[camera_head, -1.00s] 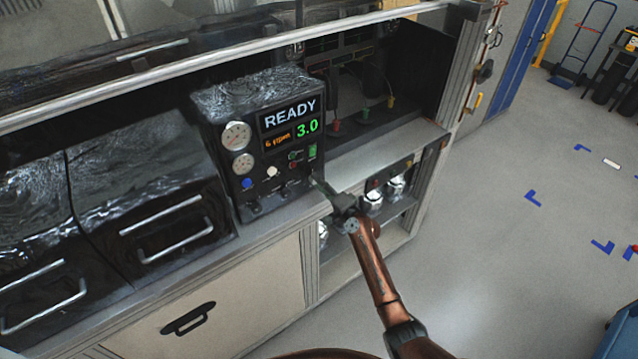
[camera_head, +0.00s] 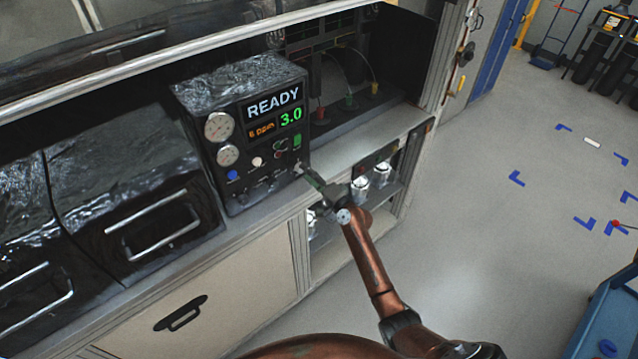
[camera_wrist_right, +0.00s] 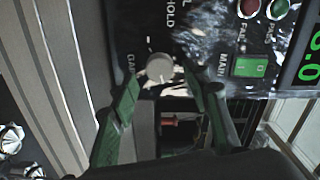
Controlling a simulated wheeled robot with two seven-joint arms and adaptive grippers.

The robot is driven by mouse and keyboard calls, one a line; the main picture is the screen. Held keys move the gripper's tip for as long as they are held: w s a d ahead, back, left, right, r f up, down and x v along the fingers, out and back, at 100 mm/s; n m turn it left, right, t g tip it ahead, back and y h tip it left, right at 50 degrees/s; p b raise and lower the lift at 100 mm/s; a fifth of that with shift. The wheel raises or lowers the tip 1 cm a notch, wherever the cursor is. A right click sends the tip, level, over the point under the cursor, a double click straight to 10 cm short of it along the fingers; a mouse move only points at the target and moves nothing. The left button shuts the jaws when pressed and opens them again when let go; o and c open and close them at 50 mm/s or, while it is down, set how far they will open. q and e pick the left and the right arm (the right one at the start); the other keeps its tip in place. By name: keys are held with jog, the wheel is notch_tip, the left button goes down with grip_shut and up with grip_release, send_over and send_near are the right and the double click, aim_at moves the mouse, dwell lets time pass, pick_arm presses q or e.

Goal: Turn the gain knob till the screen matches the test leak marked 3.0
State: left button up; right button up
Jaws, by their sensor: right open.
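The black tester box (camera_head: 250,190) stands on the bench. Its screen (camera_head: 275,108) reads READY, with a smaller orange reading in ppm and a green 3.0. In the right wrist view, the pale round gain knob (camera_wrist_right: 159,68) shows beside the GAIN label on the panel. My right gripper (camera_wrist_right: 166,90) is open, its green-padded fingers either side of the knob and seemingly apart from it. In the head view, this gripper (camera_head: 312,180) is at the panel's lower right corner. Which test leak is marked 3.0 cannot be told.
Two gauges, including one upper dial (camera_head: 219,126), and several buttons sit on the panel. Silver canisters (camera_head: 360,188) stand on the shelf below the bench at right. Black drawers (camera_head: 140,225) are to the left. The floor (camera_head: 470,240) at right is mostly clear.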

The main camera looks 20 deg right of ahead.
jog(key=v, duration=1)
jog(key=shift+s+d, duration=0.1)
notch_tip(320, 180, down, 16)
jog(key=s+d+g+h+b, duration=0.1)
jog(key=s+d+g+h, duration=0.1)
jog(key=s, duration=0.1)
jog(key=s+d+f+n+g+h+b, duration=0.1)
jog(key=s+f+g, duration=0.1)
jog(key=s+f, duration=0.65)
jog(key=s+d+f+n+g+h+b, duration=0.15)
jog(key=s+f, duration=0.25)
jog(key=f, duration=0.9)
jog(key=s+d+f+n+g+b, duration=0.1)
jog(key=s+f+n+g, duration=0.15)
jog(key=s+f, duration=0.55)
jog(key=s+d+f+n+g+h+b, duration=0.1)
jog(key=s+f+n+g, duration=0.25)
jog(key=s+f, duration=1.35)
jog(key=s+f+n+g+b, duration=0.1)
jog(key=s+f, duration=0.3)
jog(key=s, duration=0.8)
jog(key=s+f+n+g+b, duration=0.1)
jog(key=s+f+n+g, duration=0.2)
jog(key=s, duration=1)
notch_tip(320, 180, down, 2)
jog(key=shift+a+h, duration=0.15)
jog(key=shift+h, duration=0.3)
jog(key=shift+g, duration=0.25)
